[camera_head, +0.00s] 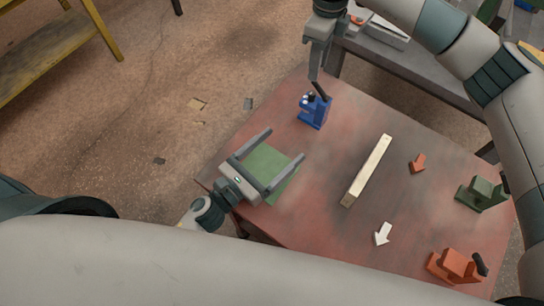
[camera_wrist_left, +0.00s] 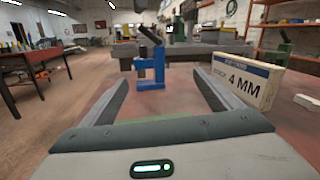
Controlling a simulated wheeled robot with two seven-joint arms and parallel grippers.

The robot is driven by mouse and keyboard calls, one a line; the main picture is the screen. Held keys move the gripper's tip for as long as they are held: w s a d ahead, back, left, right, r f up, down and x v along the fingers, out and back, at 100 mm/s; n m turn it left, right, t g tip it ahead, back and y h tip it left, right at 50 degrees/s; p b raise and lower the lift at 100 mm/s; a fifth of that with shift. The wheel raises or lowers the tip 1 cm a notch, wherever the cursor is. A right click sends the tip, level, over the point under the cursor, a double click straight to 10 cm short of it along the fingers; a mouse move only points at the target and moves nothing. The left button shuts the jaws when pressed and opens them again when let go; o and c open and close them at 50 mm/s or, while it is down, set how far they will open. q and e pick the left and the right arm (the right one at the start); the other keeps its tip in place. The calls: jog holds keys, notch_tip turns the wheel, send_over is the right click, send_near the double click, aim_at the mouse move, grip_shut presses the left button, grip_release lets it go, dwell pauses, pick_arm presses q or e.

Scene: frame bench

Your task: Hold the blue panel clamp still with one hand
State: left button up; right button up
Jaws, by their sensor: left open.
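The blue panel clamp (camera_head: 314,112) stands upright near the far left edge of the reddish table, its dark lever tilted up. In the left wrist view the clamp (camera_wrist_left: 150,68) is straight ahead, beyond my fingertips and in line with the gap between them. My left gripper (camera_head: 286,145) is open and empty, low over a green square (camera_head: 265,162), pointing at the clamp without touching it. My right gripper (camera_head: 316,78) hangs just above the clamp, close to its lever; I cannot tell whether it touches the lever or how its fingers stand.
A pale bar (camera_head: 367,172), marked 4 MM in the wrist view, lies right of the clamp. A red arrow (camera_head: 417,163), a white arrow (camera_head: 383,234), a green clamp (camera_head: 480,194) and an orange clamp (camera_head: 453,264) are further right. A grey bench (camera_head: 410,75) stands behind.

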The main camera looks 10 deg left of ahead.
aim_at(310, 112)
pick_arm(q)
jog(key=shift+s+a+f+t+y, duration=0.1)
jog(key=shift+s+t+y, duration=0.05)
jog(key=shift+s+y, duration=0.3)
jog(key=shift+s+a+t+y, duration=0.1)
jog(key=shift+s+t+y, duration=0.05)
jog(key=shift+s+y, duration=0.3)
jog(key=shift+s+a+f+n+y, duration=0.15)
jog(key=shift+s+a+n+y, duration=0.15)
jog(key=shift+s+y, duration=0.25)
jog(key=shift+w+d, duration=0.1)
jog(key=shift+w, duration=0.2)
jog(key=x, duration=1.7)
jog(key=c, duration=1.4)
jog(key=shift+c, duration=0.2)
